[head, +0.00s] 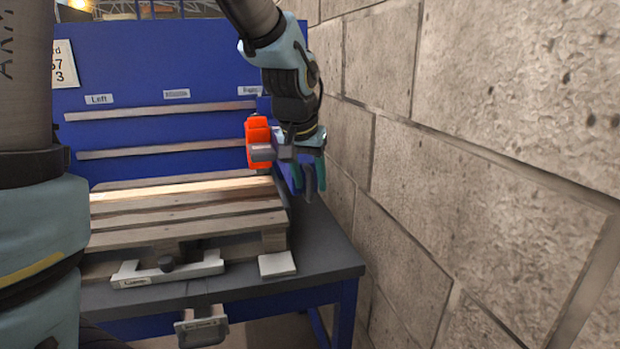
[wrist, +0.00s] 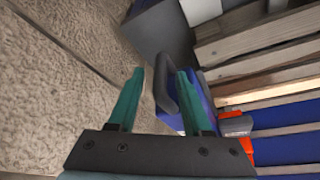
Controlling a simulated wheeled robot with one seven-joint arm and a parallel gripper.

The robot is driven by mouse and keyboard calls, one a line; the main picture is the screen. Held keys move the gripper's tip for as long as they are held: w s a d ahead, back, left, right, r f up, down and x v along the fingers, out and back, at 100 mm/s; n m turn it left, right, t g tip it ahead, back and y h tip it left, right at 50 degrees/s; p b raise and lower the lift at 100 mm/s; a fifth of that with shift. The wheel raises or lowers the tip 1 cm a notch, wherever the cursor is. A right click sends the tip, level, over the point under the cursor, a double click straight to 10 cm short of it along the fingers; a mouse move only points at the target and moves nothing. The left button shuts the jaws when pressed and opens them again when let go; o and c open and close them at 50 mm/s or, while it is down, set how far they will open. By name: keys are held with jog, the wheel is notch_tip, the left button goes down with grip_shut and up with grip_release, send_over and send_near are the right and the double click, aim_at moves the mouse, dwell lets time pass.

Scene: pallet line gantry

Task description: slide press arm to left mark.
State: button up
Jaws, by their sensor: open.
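The press arm is a blue carriage (wrist: 194,100) with an orange block (head: 258,142), at the right end of two rails on the blue panel, below the right label (head: 249,90). The left label (head: 99,99) is at the panel's other side. My gripper (head: 309,178) is at the press arm's right side, close to the wall. In the wrist view its teal fingers (wrist: 162,74) are open. A dark handle (wrist: 163,88) on the carriage shows between them, nearer the right finger; contact is unclear. The orange block also shows there (wrist: 247,148).
A wooden pallet (head: 180,210) lies on the bench (head: 320,250) below the rails. A white bracket with a dark knob (head: 168,268) and a pale square pad (head: 277,264) are in front. A block wall (head: 450,150) stands close on the right. The rails (head: 160,108) look clear leftward.

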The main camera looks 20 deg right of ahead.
jog(key=shift+w+f, duration=0.1)
jog(key=shift+f, duration=0.15)
grip_shut()
jog(key=shift+d, duration=0.1)
dwell(1.2)
